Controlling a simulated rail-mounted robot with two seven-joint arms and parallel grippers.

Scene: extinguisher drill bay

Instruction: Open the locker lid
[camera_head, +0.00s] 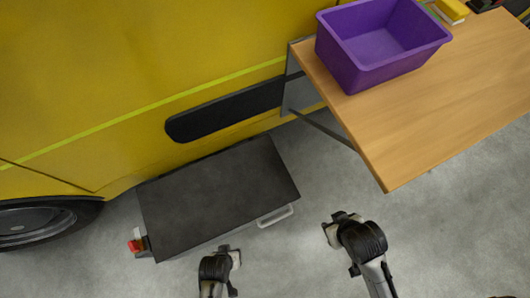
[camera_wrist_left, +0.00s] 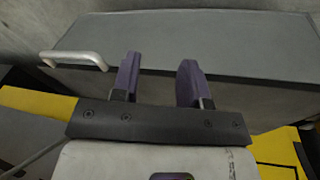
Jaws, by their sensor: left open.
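The locker is a low dark grey box on the floor against the yellow vehicle. Its flat lid (camera_head: 215,195) is down and looks closed. A light metal bar handle (camera_head: 275,216) sits on the front side, toward its right end. My left gripper (camera_head: 233,257) is in front of the locker, left of the handle, and touches nothing that I can see. In the left wrist view its two purple fingers (camera_wrist_left: 157,82) are apart and empty, facing the locker front, with the lid (camera_wrist_left: 200,40) beyond and the handle (camera_wrist_left: 75,57) to the left. My right gripper (camera_head: 335,230) is right of the handle, its fingers unclear.
A wooden table (camera_head: 430,110) with a purple bin (camera_head: 375,75) stands at the upper right, its near corner above my right arm. A small red item (camera_head: 134,246) is at the locker's left end. A wheel (camera_head: 35,222) is at far left. The grey floor in front is open.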

